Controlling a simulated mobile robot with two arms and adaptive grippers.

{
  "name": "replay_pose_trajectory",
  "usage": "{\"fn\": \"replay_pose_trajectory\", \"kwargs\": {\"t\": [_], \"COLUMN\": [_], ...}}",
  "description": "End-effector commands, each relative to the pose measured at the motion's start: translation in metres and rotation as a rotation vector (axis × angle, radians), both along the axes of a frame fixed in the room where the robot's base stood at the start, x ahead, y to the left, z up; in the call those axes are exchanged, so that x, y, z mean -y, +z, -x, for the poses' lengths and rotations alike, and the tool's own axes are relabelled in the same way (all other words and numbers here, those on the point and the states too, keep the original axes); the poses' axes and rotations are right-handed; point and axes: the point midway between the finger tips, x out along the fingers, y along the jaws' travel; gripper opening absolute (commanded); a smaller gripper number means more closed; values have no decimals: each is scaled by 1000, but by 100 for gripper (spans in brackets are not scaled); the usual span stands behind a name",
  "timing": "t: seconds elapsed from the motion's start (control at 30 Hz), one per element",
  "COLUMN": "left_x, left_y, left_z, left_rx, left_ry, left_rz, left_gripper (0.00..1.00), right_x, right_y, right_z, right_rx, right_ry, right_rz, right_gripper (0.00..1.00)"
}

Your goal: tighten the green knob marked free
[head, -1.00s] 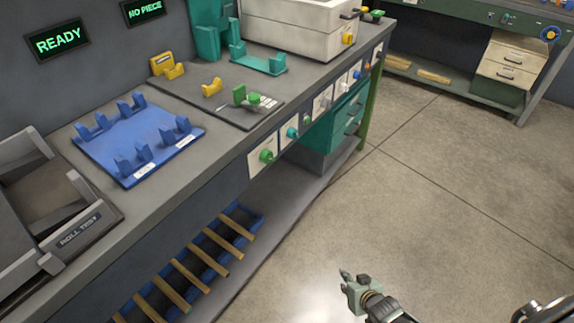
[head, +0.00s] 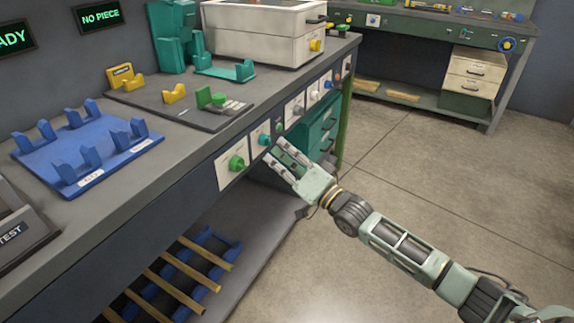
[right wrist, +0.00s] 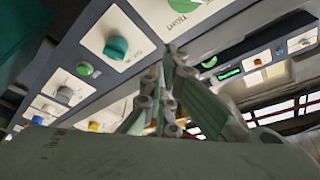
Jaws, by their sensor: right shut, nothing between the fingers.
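A large green knob (head: 237,163) sits on a white plate on the bench's front face. In the right wrist view the green knob (right wrist: 184,4) is cut by the top edge, with the word TIGHT beside it; I cannot read a "free" mark. A teal knob (head: 264,139) and a smaller green knob (head: 280,127) follow farther along the face. My right gripper (head: 276,154) is shut and empty, in front of the face, to the right of the large green knob and apart from it. In the right wrist view its fingers (right wrist: 168,62) point toward the panel. My left gripper is not in view.
The bench top holds a blue cradle board (head: 95,168), a dark board (head: 205,120) with yellow and green pieces, and a white box (head: 262,42). Below, wooden rods (head: 185,270) lie on blue racks. Teal drawers (head: 318,125) stand beyond the gripper. The floor at right is clear.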

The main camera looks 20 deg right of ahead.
Motion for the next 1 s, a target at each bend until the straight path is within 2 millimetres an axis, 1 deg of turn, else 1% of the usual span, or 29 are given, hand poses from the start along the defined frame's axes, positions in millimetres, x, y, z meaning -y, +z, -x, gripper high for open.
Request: {"fn": "replay_pose_trajectory", "kwargs": {"t": [0.03,0.1,0.2,0.3,0.33,0.4,0.6,1.0], "left_x": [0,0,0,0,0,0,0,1], "left_y": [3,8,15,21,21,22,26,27], "left_z": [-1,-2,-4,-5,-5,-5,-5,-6], "left_rx": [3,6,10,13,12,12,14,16], "left_ry": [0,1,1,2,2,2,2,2], "left_rz": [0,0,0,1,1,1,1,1], "left_gripper": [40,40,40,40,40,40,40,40], "right_x": [-4,-9,-16,-22,-26,-31,-40,-42], "right_y": [2,6,9,9,2,-4,-15,-18], "right_z": [-10,-21,-36,-47,-42,-37,-29,-27], "right_rx": [3,4,2,-2,-7,-5,-2,-1], "right_ry": [0,0,-1,-1,1,1,-1,-1], "right_rz": [0,-1,0,2,-1,-1,2,3], "right_gripper": [0,0,0,0,0,0,0,0]}}
